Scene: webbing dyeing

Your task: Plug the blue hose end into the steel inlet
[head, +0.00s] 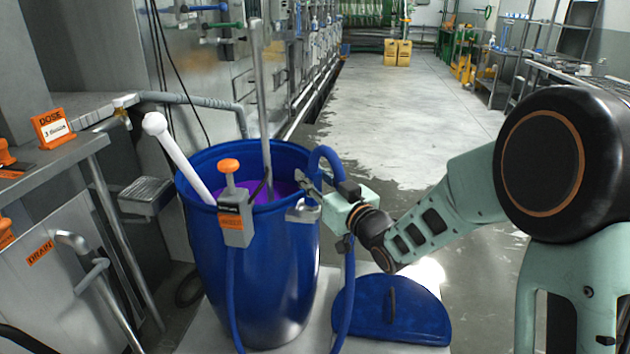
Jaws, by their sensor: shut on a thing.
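The blue hose (349,290) rises at the right of a blue drum (262,285) and arches over at the top. Its upper end bends down to my gripper (312,184), which is shut on it at the drum's right rim. The fingers and the hose tip overlap, so the tip is partly hidden. A small steel fitting (303,212) sits on the rim just below my gripper; I cannot tell whether it is the steel inlet. I see no clear contact between the hose end and an inlet.
Purple liquid (283,188) fills the drum, with a white paddle (178,157) and a steel pipe (262,100) in it. An orange-topped grey unit (235,220) clips to its front rim. A blue lid (400,318) lies right. A steel bench (50,160) stands left. Floor behind is clear.

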